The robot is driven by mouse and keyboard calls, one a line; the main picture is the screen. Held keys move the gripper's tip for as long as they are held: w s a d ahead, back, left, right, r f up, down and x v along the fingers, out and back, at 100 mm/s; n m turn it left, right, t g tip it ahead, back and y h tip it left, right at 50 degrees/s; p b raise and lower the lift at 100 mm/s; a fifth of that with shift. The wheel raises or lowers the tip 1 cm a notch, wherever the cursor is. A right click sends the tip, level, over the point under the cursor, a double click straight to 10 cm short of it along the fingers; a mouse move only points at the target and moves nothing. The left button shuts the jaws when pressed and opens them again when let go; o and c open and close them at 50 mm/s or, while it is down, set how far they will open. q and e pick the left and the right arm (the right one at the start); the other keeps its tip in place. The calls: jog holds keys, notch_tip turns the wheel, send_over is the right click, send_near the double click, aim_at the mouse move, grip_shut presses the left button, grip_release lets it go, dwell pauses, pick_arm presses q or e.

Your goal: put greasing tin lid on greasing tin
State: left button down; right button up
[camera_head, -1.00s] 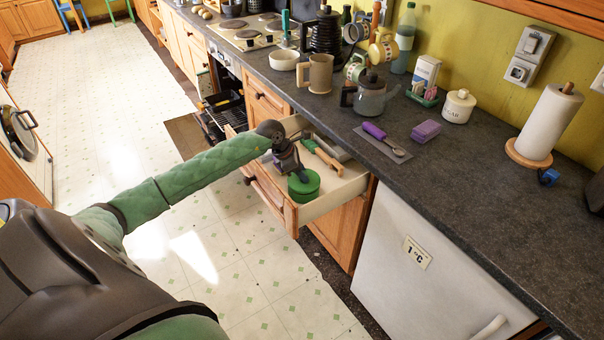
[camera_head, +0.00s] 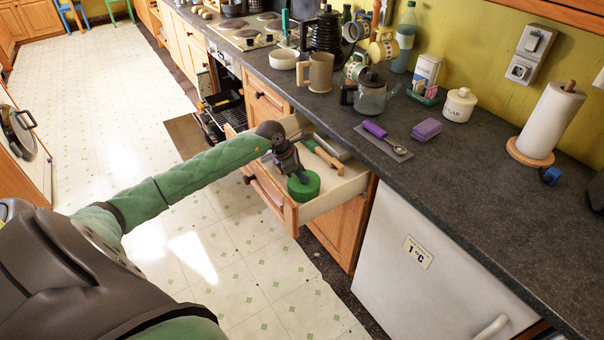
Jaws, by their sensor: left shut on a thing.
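A round green greasing tin (camera_head: 306,192) stands in the open drawer, near its front right corner. My left gripper (camera_head: 301,178) reaches into the drawer from the left, pointing down at the top of the tin. It is shut on the green greasing tin lid, which is mostly hidden by the fingers. Lid and tin look the same green and run together here, so I cannot tell whether the lid is seated or just above. My right gripper is not in view.
The open drawer (camera_head: 333,195) also holds a tool with an orange-brown handle (camera_head: 327,159) behind the gripper. Its walls stand close around the tin. The worktop (camera_head: 440,185) above carries a glass teapot (camera_head: 371,97), a purple-handled spoon (camera_head: 377,130) and a paper towel roll (camera_head: 549,122).

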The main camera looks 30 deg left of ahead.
pick_arm(q)
jog(key=c, duration=1.1)
grip_release()
jog(key=shift+o, duration=0.2)
jog(key=shift+f, duration=0.1)
jog(key=shift+p+v, duration=0.75)
jog(key=shift+v, duration=3.05)
jog(key=shift+s+a, duration=0.1)
